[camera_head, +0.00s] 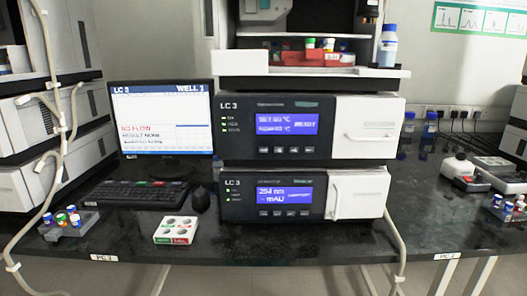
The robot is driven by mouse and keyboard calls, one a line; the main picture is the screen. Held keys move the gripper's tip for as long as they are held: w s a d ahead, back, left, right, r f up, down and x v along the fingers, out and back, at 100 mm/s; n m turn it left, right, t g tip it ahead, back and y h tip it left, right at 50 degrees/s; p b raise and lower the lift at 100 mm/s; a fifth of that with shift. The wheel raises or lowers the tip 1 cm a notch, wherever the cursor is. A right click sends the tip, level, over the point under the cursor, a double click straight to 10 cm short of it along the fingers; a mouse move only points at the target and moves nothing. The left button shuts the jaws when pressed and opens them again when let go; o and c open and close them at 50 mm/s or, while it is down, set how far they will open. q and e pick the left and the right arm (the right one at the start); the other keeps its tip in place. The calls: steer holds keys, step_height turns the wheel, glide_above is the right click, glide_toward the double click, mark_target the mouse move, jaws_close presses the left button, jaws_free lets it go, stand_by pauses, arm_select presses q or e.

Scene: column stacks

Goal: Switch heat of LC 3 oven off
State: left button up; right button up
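The LC 3 oven (278,105) is the upper dark-fronted unit in the middle of the bench, marked "LC 3". A row of small buttons (285,150) sits under the display. The white door (368,128) on its right side looks shut. Neither of my grippers is in view.
Below is a second LC 3 unit (245,207) reading about 254 nm. A monitor (161,117) showing "NO FLOW", a keyboard (120,194), a mouse (200,199) and a small white-and-red box (176,231) stand left. A hose (395,245) hangs at the right front.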

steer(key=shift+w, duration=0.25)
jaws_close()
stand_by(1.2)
